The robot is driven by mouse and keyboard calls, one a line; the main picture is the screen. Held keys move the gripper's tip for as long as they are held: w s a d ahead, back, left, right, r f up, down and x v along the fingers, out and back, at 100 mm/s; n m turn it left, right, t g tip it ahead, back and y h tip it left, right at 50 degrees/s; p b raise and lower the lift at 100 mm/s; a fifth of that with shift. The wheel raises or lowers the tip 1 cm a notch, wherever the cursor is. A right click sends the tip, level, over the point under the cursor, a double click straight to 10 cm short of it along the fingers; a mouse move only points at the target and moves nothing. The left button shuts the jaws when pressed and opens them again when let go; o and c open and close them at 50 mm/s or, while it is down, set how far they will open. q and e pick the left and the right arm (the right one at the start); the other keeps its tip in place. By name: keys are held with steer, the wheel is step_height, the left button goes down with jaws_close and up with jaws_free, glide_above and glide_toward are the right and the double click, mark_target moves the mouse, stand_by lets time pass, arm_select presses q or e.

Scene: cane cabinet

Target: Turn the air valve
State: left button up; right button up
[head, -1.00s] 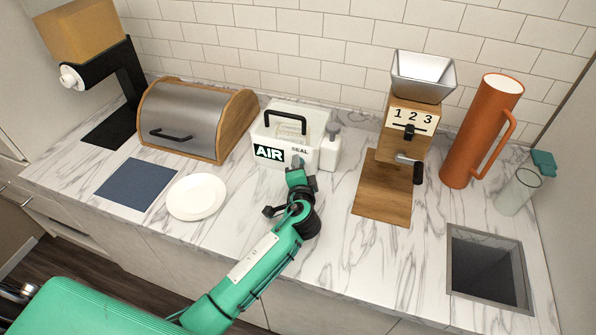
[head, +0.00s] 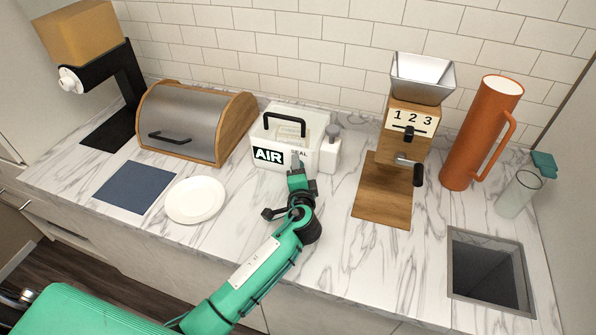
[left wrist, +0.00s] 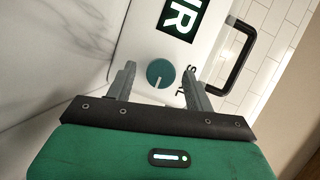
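The air valve is a round dark teal knob with a light pointer line (left wrist: 160,74) on the front of a white box (head: 270,137) marked AIR and SEAL, with a black handle on its lid. My left gripper (head: 298,168) is in front of the box, hiding the knob in the head view. In the left wrist view, the left gripper's fingers (left wrist: 162,84) are spread, one on each side of the knob, with visible gaps. I cannot tell how far the tips are from the box face. My right gripper is not in view.
A bread box (head: 187,125) and white plate (head: 195,200) are to the left. A grinder on a wooden base (head: 370,205) and an orange jug (head: 480,130) are to the right.

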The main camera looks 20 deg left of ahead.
arm_select(q)
steer(key=b+v, duration=0.3)
steer(key=v, duration=1)
steer(key=shift+f, duration=0.1)
steer(key=shift+s+d+b, duration=0.15)
steer(key=shift+s+b, duration=0.15)
steer(key=shift+s, duration=0.1)
